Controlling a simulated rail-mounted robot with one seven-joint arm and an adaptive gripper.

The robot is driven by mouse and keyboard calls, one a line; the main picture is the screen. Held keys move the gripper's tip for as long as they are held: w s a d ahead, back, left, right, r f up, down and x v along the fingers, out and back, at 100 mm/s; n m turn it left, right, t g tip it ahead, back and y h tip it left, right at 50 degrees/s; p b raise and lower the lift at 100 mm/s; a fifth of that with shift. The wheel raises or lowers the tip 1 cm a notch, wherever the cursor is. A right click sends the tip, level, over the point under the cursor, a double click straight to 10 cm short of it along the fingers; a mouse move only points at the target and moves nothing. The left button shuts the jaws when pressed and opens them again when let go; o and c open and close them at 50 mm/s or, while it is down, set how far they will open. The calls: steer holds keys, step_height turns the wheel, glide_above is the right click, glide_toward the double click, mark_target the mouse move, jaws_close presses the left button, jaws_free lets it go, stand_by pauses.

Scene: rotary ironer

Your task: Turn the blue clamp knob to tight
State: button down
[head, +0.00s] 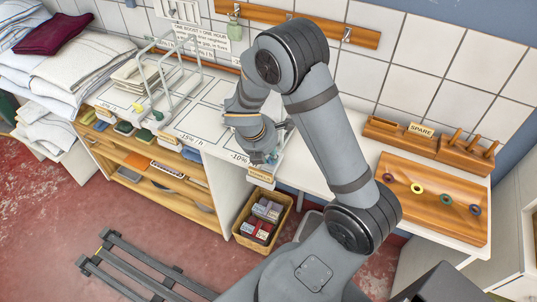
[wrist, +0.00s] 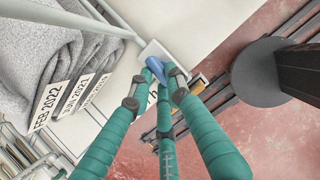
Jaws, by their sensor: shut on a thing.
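The blue clamp knob (wrist: 155,70) shows in the wrist view against a small pale plate at the edge of the white worktop. My gripper (wrist: 160,85), with its teal fingers, is shut on the knob. The fingers cover part of it, and I cannot tell how far it is turned. In the head view my gripper (head: 266,157) is at the front edge of the worktop, near the "-10%" marking. My arm and gripper hide most of the knob there.
A wire rack (head: 172,75) stands on the worktop left of my gripper. A basket of small packs (head: 243,220) sits below on the red floor. A wooden board with coloured rings (head: 425,225) lies at the right. Grey folded cloths (wrist: 55,45) with date labels are at the wrist view's left.

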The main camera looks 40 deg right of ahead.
steer(key=shift+m, duration=0.3)
steer(key=m, duration=0.1)
steer(key=m+g, duration=0.1)
steer(key=m, duration=0.1)
steer(key=shift+w+m+g, duration=0.3)
steer(key=shift+w, duration=0.05)
steer(key=m, duration=0.2)
steer(key=m+g, duration=0.1)
steer(key=shift+w+d+r+m+p, duration=0.1)
steer(key=shift+w+d+m+p, duration=0.1)
steer(key=shift+m+p, duration=0.2)
steer(key=m+g, duration=0.1)
steer(key=m, duration=0.1)
steer(key=m+g, duration=0.1)
steer(key=m, duration=0.1)
steer(key=shift+w+d+y+p, duration=0.2)
steer(key=shift+y+p, duration=0.2)
steer(key=shift+w+d+m+g+y, duration=0.15)
steer(key=shift+m+y, duration=0.1)
steer(key=shift+m, duration=0.55)
steer(key=shift+s+d+m+g+y, duration=0.1)
steer(key=shift+m+y, duration=0.2)
steer(key=shift+m, duration=0.5)
steer(key=shift+w+d+m+g+y, duration=0.15)
steer(key=shift+m+y, duration=0.1)
steer(key=shift+m, duration=0.55)
steer(key=shift+s, duration=0.1)
steer(key=c, duration=1.7)
jaws_free()
